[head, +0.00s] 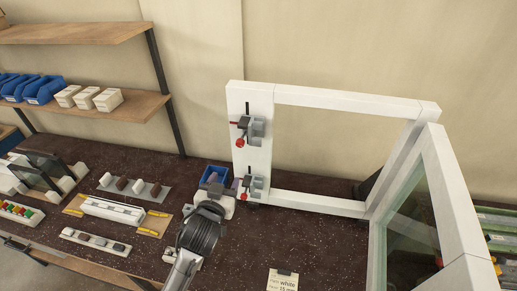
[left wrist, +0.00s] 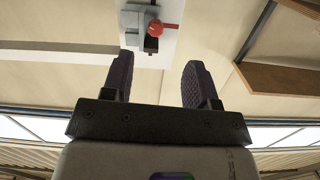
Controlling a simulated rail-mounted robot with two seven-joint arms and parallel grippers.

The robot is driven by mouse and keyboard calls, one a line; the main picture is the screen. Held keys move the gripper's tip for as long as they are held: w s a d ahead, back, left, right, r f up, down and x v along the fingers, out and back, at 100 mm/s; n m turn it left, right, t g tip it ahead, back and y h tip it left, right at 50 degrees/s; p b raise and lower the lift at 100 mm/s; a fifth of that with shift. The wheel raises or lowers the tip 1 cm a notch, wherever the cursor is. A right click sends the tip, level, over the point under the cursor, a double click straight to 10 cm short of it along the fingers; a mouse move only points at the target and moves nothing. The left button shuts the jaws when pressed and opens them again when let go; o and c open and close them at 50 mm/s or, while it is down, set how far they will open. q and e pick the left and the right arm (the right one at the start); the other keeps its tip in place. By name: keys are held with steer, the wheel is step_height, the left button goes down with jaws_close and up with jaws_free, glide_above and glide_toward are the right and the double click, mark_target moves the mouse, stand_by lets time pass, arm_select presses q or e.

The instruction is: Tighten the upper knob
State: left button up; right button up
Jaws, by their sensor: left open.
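The upper clamp (head: 255,128) is on the white upright board (head: 238,98) at the left of a white frame, with a red knob (head: 240,142) at its lower left. A lower clamp (head: 254,184) with its own red knob (head: 246,181) sits below it on the same board. My left gripper (head: 232,184) is low in front of the board, beside the lower clamp. In the left wrist view, which looks upside down, my left gripper (left wrist: 158,82) is open with nothing between its fingers. A clamp (left wrist: 153,42) with a red knob (left wrist: 168,30) shows beyond the fingers, apart from them. My right gripper is out of view.
Trays of parts (head: 112,210) cover the bench's left side. Shelves (head: 90,110) hold blue bins and white boxes. A glazed white frame (head: 455,215) stands at right. The dark bench (head: 310,240) is mostly clear in the middle, with a label card (head: 283,280).

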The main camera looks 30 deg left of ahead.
mark_target(239, 145)
arm_select(q)
steer(key=shift+n+t, duration=0.5)
steer(key=shift+t, duration=0.2)
steer(key=x, duration=0.4)
steer(key=r+p+x, duration=0.1)
steer(key=x, duration=0.3)
steer(key=p+x, duration=0.1)
steer(key=x, duration=0.3)
steer(key=shift+r, duration=0.3)
steer(key=shift+x, duration=0.85)
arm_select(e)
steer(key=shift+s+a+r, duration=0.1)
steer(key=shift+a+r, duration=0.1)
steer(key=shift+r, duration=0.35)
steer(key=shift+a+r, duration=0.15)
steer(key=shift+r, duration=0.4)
arm_select(q)
steer(key=shift+f, duration=0.1)
steer(key=c, duration=0.9)
steer(key=shift+c, duration=0.2)
steer(key=shift+p, duration=0.3)
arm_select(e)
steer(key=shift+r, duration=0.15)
